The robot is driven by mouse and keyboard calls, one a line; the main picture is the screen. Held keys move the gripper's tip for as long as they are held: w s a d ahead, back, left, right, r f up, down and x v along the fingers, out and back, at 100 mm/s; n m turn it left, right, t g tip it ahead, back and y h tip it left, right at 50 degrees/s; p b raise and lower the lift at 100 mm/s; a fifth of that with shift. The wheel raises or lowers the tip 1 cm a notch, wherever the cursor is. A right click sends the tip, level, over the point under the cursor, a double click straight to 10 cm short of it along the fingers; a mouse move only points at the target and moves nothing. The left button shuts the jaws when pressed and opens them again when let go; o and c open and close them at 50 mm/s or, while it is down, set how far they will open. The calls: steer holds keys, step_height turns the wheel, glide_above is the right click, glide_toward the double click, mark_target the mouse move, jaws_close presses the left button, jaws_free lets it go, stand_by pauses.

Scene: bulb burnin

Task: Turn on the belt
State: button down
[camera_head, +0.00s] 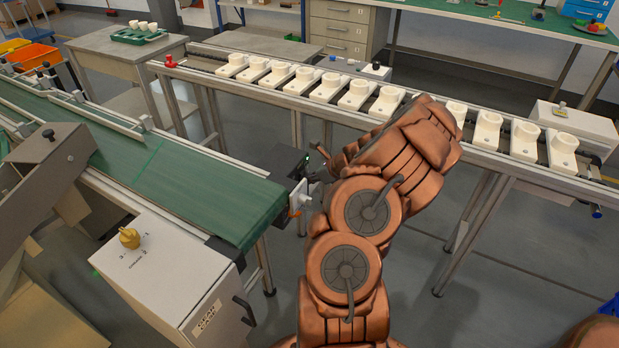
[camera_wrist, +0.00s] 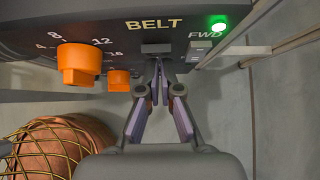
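The belt's control panel (camera_wrist: 60,18) fills the top of the wrist view. It has the word BELT, a lit green lamp (camera_wrist: 218,23), a grey block-shaped control (camera_wrist: 157,47) under BELT and a small grey switch (camera_wrist: 198,50) under FWD. My gripper (camera_wrist: 159,68) has its fingertips together, with nothing visible between them. The tips are just below the grey control; I cannot tell whether they touch it. In the head view the panel (camera_head: 283,160) is at the end of the green conveyor belt (camera_head: 190,180), and my arm mostly hides my gripper.
Two orange knobs (camera_wrist: 78,64) (camera_wrist: 119,80) jut from the panel, left of my fingers. A rack with several white holders (camera_head: 358,95) runs behind my arm. A white cabinet with a yellow knob (camera_head: 129,238) stands at the lower left. Open floor (camera_head: 400,220) shows right of my arm.

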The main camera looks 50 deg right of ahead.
steer(key=shift+w+a+r+p, duration=0.2)
steer(key=shift+w+a+p, duration=0.1)
steer(key=shift+a, duration=0.1)
steer(key=shift+w+d+r+p, duration=0.1)
steer(key=shift+r+p, duration=0.75)
steer(key=s+d+r, duration=0.1)
steer(key=s+r, duration=0.1)
steer(key=s, duration=0.4)
steer(key=s+d+r+p, duration=0.1)
steer(key=s+d, duration=0.1)
steer(key=s, duration=0.4)
steer(key=shift+s+r+p, duration=0.3)
steer(key=shift+r, duration=0.1)
steer(key=shift+w+d, duration=0.1)
